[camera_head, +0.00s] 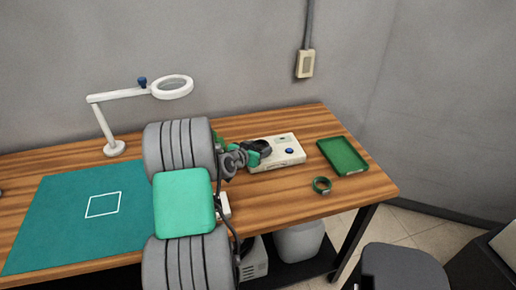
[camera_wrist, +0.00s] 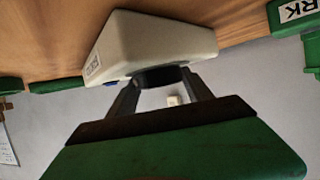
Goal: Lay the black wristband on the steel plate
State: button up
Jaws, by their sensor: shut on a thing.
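The black wristband (camera_head: 262,146) is a dark ring at the left end of the white box (camera_head: 290,155) in the head view. My gripper (camera_head: 254,154) is shut on it. In the wrist view, the black wristband (camera_wrist: 160,77) is between the two grey fingertips of my gripper (camera_wrist: 159,83), in front of the white box (camera_wrist: 150,42). I cannot tell whether the band touches the box. The steel plate is not clearly distinguishable; part of the box's top is hidden by the band and gripper.
A teal mat (camera_head: 60,225) with a white square lies left. A magnifier lamp (camera_head: 115,148) stands at the back.

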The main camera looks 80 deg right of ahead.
jog(key=o, duration=1.3)
jog(key=shift+f, duration=0.2)
